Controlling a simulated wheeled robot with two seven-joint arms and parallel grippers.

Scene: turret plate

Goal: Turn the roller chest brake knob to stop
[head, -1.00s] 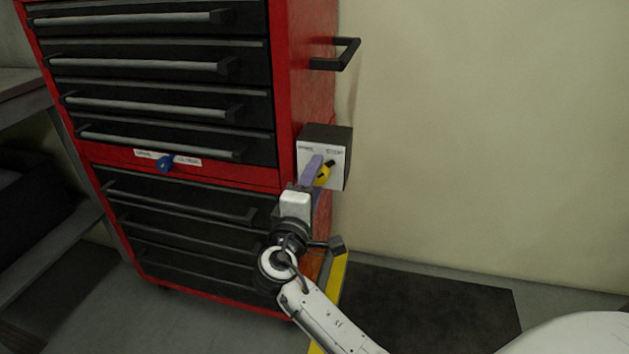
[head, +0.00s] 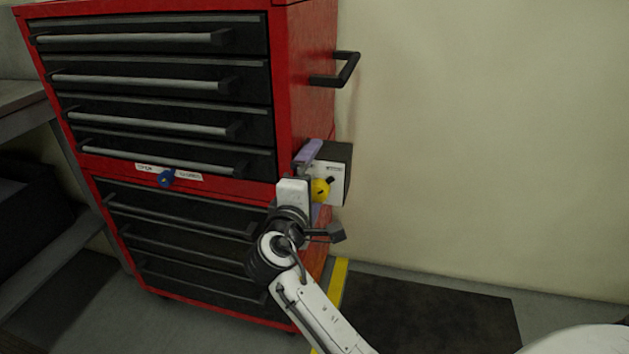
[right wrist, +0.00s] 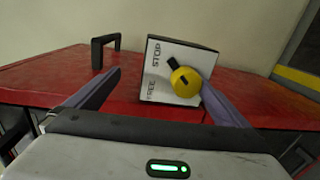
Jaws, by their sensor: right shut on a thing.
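The red roller chest (head: 305,95) carries a grey box with a white face (head: 335,172) on its right side. The yellow brake knob (head: 320,190) is on that face. In the right wrist view the knob (right wrist: 186,82) has a black tab pointing up-left, towards the printed STOP; FREE is printed lower down the face. In the right wrist view the right finger overlaps the knob's edge, and a gap shows beside the left finger. My left gripper is out of view.
A black side handle (head: 345,70) sticks out above the box. A shelf unit stands at left. A dark mat (head: 430,305) lies at right.

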